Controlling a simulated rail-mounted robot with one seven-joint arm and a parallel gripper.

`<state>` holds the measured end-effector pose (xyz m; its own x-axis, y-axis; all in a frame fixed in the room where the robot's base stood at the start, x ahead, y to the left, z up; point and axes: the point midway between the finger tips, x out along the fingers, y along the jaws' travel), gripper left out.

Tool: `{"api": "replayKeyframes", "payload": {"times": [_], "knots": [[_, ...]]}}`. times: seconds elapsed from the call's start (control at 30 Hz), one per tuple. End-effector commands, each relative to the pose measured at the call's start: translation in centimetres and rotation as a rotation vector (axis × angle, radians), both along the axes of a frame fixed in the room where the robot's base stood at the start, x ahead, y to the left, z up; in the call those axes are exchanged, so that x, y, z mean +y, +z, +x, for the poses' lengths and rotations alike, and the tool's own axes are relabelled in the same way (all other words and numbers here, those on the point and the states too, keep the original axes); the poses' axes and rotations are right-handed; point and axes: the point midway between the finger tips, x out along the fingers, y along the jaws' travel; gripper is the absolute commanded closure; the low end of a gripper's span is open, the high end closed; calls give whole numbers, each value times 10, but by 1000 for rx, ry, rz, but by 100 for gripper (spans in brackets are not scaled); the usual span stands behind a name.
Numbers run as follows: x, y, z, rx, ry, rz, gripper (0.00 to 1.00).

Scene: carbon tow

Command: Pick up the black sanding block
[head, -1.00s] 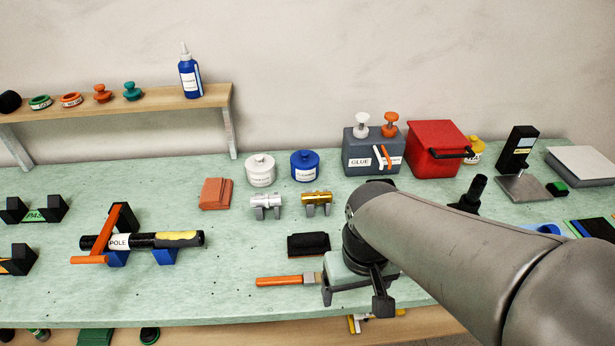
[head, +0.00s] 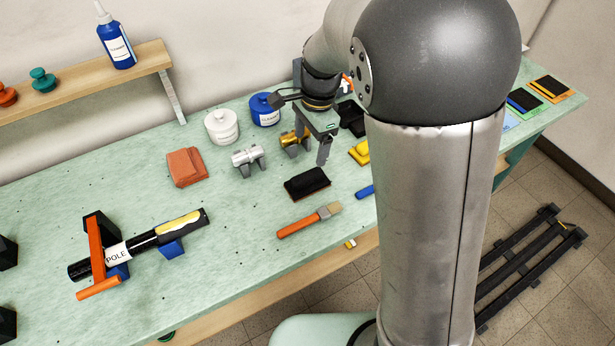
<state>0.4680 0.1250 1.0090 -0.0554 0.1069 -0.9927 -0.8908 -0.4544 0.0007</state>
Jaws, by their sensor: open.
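The black sanding block (head: 307,184) lies on the green worktop, dark on top with a thin reddish-brown lower edge. It is in full view between the gold clamp-like piece and the orange-handled brush. My gripper (head: 313,150) is above and behind the block, pointing down near the gold piece. It is open and apart from the block.
The gold piece (head: 290,148), a silver piece (head: 247,161), a white jar (head: 222,127) and a blue jar (head: 264,110) stand close by. The brush (head: 300,224) lies in front. A terracotta block (head: 186,166) is left. My arm hides the right side.

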Motion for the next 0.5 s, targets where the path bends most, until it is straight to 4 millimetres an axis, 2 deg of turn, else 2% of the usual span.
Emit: {"api": "replayKeyframes", "payload": {"times": [0.1, 0.23, 0.33, 0.5], "knots": [[2, -27, -3, 6, 1, -3, 20], [5, -52, -4, 4, 2, -2, 20], [6, -65, -4, 3, 1, -1, 20], [7, -75, -5, 1, 2, 1, 20]]}}
